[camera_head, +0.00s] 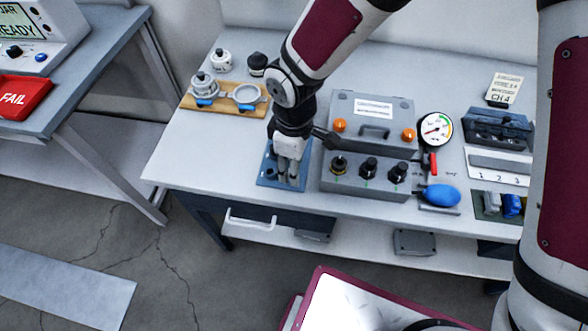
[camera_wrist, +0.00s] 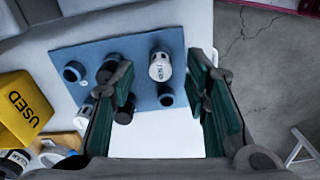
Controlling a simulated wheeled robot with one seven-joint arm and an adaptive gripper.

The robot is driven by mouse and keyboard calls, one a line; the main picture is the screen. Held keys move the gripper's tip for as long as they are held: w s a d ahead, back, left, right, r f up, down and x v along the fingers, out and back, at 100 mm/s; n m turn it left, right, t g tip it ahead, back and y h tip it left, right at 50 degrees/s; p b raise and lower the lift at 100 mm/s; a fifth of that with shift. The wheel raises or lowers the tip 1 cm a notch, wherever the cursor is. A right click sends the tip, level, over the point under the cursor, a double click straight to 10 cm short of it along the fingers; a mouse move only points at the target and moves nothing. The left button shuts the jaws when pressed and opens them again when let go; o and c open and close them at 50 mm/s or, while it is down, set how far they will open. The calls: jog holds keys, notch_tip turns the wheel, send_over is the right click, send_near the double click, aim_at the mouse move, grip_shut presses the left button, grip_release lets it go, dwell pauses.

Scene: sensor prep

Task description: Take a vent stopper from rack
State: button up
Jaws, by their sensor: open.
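The blue rack (camera_head: 265,178) lies flat on the table, left of the grey control box, and also shows in the wrist view (camera_wrist: 138,48). Several pieces stand on it: a pale cylinder (camera_wrist: 160,66) with small lettering I cannot read surely, a dark ring-like piece (camera_wrist: 74,72) and other dark pieces. Which is a vent stopper I cannot tell for certain. My gripper (camera_head: 288,172) points down over the rack. In the wrist view my gripper (camera_wrist: 162,75) is open, with the pale cylinder between the lines of its fingers. The left finger partly hides dark pieces.
A grey control box (camera_head: 365,181) with knobs stands close right of the rack, a grey case (camera_head: 372,108) behind it. A wooden board (camera_head: 228,108) with metal parts is at the back left. A yellow box (camera_wrist: 25,108) marked USED shows in the wrist view. The table's left front is clear.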

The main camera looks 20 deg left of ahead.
jog(key=shift+f, duration=0.8)
jog(key=shift+c, duration=0.4)
jog(key=c, duration=0.8)
jog(key=shift+o, duration=0.2)
jog(key=shift+r, duration=0.15)
jog(key=shift+r, duration=0.6)
notch_tip(320, 180, up, 2)
jog(key=shift+r, duration=0.15)
jog(key=s+d+r+b, duration=0.1)
jog(key=s+d, duration=0.3)
jog(key=s, duration=1.1)
jog(key=shift+s+r, duration=0.15)
jog(key=shift+s, duration=0.15)
